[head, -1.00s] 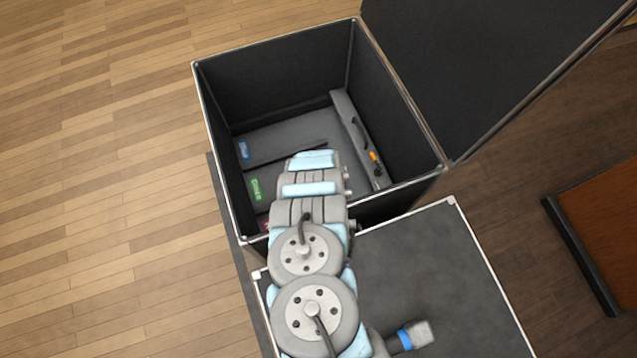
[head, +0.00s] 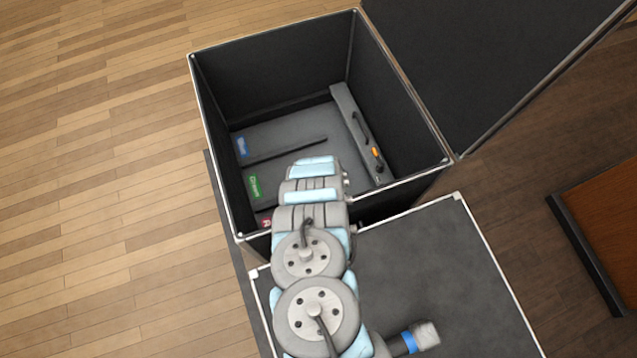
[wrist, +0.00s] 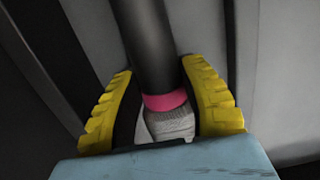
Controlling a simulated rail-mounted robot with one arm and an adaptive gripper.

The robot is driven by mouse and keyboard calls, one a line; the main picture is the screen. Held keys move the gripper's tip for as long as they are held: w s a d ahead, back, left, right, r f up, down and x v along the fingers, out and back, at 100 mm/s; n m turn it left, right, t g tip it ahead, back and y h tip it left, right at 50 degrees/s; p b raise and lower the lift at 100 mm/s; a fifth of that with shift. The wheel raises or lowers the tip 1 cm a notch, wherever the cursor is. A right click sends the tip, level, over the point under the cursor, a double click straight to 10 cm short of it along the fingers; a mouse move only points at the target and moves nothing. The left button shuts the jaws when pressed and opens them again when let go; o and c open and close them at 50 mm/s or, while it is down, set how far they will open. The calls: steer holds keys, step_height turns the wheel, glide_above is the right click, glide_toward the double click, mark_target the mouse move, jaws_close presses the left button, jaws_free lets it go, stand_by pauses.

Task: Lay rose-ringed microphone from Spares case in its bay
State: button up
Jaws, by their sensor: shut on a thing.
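The rose-ringed microphone (wrist: 165,101) shows in the wrist view, with a dark body, a pink ring and a light grey head. My gripper (wrist: 165,108) has its yellow fingers on both sides of it, shut on it near the ring. In the head view my arm reaches over the near wall into the open case (head: 270,70) and hides the gripper and microphone. Inside are bays with a blue label (head: 242,147), a green label (head: 254,187) and a partly covered red label (head: 265,220). Ridges (wrist: 245,50) run beside the microphone; I cannot tell whether it touches the floor between them.
A blue-ringed microphone (head: 415,338) lies on the grey surface (head: 430,260) in front of the case. A panel with a handle and orange part (head: 360,135) stands along the case's right side. The raised lid (head: 480,70) is at the right.

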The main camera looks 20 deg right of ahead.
steer(key=o, duration=1.2)
steer(key=shift+r, duration=0.1)
steer(key=shift+w+d+r, duration=0.1)
steer(key=shift+d+r, duration=0.05)
steer(key=shift+r, duration=1.45)
steer(key=shift+d+r, duration=0.15)
steer(key=shift+r, duration=3.05)
step_height(320, 180, up, 2)
steer(key=shift+r, duration=0.1)
steer(key=shift+d, duration=0.1)
